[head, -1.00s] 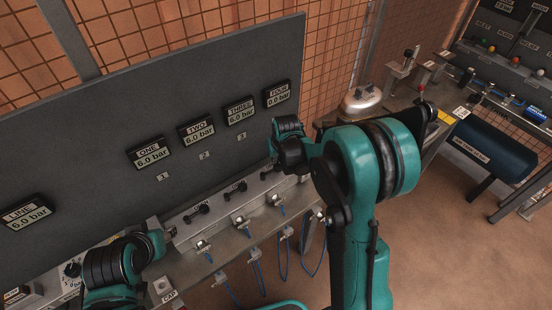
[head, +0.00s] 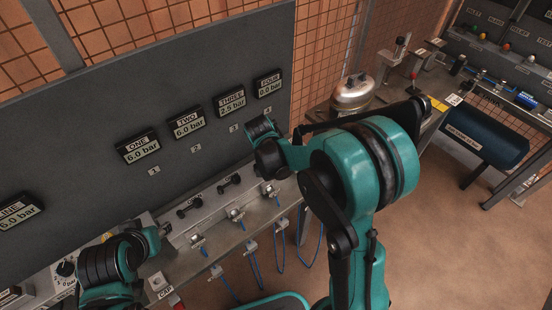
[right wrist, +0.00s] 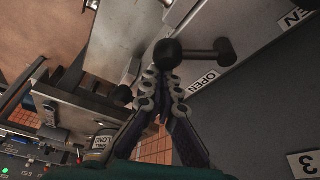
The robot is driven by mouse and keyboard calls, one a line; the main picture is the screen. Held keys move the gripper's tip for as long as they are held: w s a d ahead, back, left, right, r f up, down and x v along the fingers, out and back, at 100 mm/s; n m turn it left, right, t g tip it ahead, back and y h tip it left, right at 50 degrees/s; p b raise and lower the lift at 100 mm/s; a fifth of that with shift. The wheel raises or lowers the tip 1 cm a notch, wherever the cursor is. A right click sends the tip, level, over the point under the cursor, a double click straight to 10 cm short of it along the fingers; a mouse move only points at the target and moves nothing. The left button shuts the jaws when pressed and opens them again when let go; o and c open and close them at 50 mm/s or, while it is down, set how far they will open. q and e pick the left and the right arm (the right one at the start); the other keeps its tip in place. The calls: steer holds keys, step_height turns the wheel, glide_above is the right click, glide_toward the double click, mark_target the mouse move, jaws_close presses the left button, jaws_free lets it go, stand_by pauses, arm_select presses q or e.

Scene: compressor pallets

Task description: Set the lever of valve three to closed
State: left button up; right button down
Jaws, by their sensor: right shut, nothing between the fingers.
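In the right wrist view, my right gripper (right wrist: 162,88) is shut and empty, its tips close to a black lever (right wrist: 222,50) with a round hub. Whether they touch it is unclear. A tag with a 3 (right wrist: 303,163) is at lower right. In the head view, the THREE display (head: 231,102) reads about 2.5 bar, and my right arm hides the lever of valve three.
Two other black levers, (head: 188,206) and (head: 230,181), sit on the rail left of my right arm. Hose fittings and blue hoses hang along the front edge. A silver vessel (head: 353,92) stands on the bench to the right.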

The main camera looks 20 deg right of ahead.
steer(key=m, duration=0.1)
steer(key=s+a+m, duration=0.1)
steer(key=shift+s+m+g+h, duration=0.3)
steer(key=shift+m+g, duration=0.1)
steer(key=s+m, duration=0.1)
steer(key=a+m, duration=0.1)
steer(key=shift+s+a+m+g, duration=0.25)
steer(key=shift+s+m+g, duration=0.05)
steer(key=shift+s+g, duration=0.1)
stand_by(0.3)
step_height(320, 180, up, 10)
steer(key=p, duration=0.3)
steer(key=shift+d, duration=0.15)
steer(key=shift+r, duration=0.1)
